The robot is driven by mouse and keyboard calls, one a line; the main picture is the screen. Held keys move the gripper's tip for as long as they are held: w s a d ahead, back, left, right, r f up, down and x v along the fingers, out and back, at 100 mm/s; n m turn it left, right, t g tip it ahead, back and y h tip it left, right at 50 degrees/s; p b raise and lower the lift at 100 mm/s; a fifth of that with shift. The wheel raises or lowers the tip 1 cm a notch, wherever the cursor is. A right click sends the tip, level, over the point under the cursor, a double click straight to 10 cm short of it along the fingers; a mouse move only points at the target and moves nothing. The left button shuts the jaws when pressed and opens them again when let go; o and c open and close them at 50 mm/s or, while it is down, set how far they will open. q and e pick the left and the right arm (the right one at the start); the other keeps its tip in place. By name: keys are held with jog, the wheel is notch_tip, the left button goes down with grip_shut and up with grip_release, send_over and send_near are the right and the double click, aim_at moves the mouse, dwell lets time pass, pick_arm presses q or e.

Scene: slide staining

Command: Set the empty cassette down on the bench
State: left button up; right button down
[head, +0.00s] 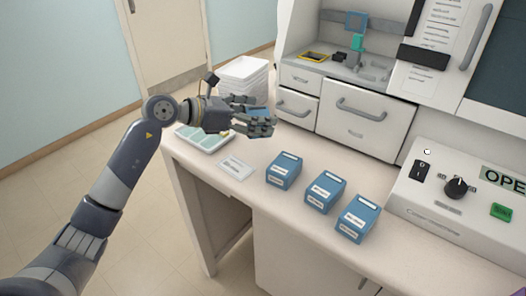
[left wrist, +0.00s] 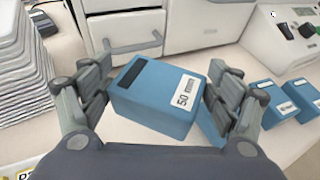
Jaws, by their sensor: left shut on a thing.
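My left gripper (head: 262,122) is shut on a blue cassette (head: 259,111) and holds it above the back left part of the bench (head: 222,190). In the left wrist view the held cassette (left wrist: 155,98) sits between the two sets of fingers (left wrist: 160,95), with a white label reading "50" and a dark slot on top. The gripper hides much of it in the head view. Whether it is empty inside cannot be seen. My right gripper is not in view.
Three similar blue boxes stand in a row on the bench: left (head: 284,171), middle (head: 324,192), right (head: 358,218). A white labelled card (head: 236,168) lies left of them. A tray (head: 207,141), a white stack (head: 244,76) and a control box (head: 450,215) border the free bench top.

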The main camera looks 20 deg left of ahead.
aim_at(262, 107)
pick_arm(q)
jog(key=w, duration=0.1)
jog(key=w+r+b, duration=0.1)
jog(key=w+r, duration=0.1)
jog(key=w, duration=0.1)
notch_tip(262, 107, down, 6)
jog(key=shift+r, duration=0.15)
notch_tip(262, 107, down, 4)
jog(key=shift+r+p, duration=0.1)
jog(key=shift+p, duration=0.3)
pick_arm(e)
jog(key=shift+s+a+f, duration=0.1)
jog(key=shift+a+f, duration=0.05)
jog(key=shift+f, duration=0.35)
pick_arm(q)
jog(key=shift+f, duration=0.25)
jog(key=o, duration=1.2)
jog(key=shift+c, duration=0.2)
